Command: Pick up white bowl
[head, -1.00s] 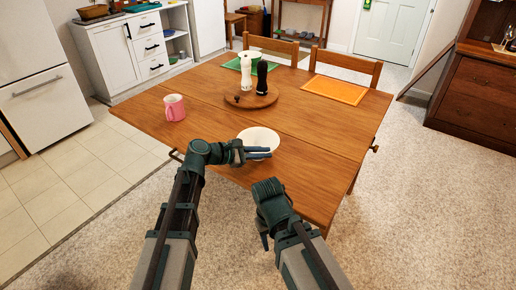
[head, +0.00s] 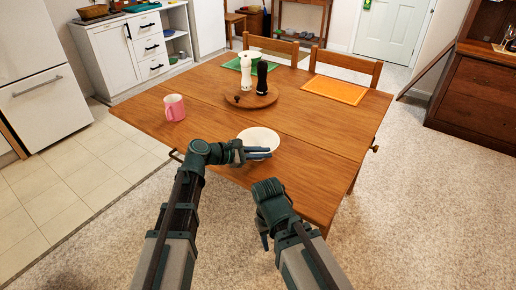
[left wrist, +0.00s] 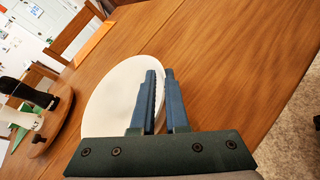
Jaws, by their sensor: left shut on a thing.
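The white bowl (head: 260,138) sits near the front edge of the wooden table in the head view. It also shows in the left wrist view (left wrist: 112,92), partly hidden behind my gripper's fingers. My left gripper (head: 268,153) is at the bowl's near side, its blue fingers (left wrist: 159,92) shut on the bowl's rim. Whether the bowl touches the table or is slightly off it, I cannot tell. My right gripper (head: 264,240) hangs low in front of the table, away from the bowl; its fingers are mostly hidden.
On the table (head: 320,165) are a pink mug (head: 174,107), a round wooden board (head: 240,99) with a white and a black mill, a green placemat and an orange placemat (head: 335,89). Chairs stand at the far side. The table right of the bowl is clear.

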